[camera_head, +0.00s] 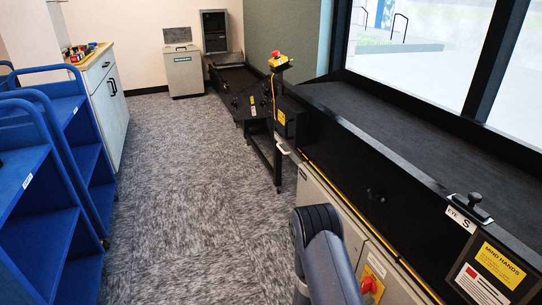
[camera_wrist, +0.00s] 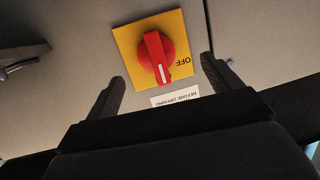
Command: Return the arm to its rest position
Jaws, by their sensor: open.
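My gripper (camera_wrist: 163,78) shows in the wrist view with its two dark fingers apart and nothing between them. Past the fingertips is a red rotary switch (camera_wrist: 155,56) on a yellow plate (camera_wrist: 124,42). The switch's white mark points down toward the word OFF side of the picture. I cannot tell the exact gap between fingers and switch, but they look apart. In the head view the same red switch (camera_head: 369,286) is on the grey cabinet front at the lower right. My arm reaches in beside it from the bottom; the gripper itself is hidden there.
The black roller sorter (camera_head: 370,165) runs along the right under the window. Blue shelf carts (camera_head: 40,215) stand at the left, with a white cabinet (camera_head: 103,95) behind. The carpet aisle (camera_head: 185,190) between is clear. A grey bin (camera_head: 184,72) stands at the back.

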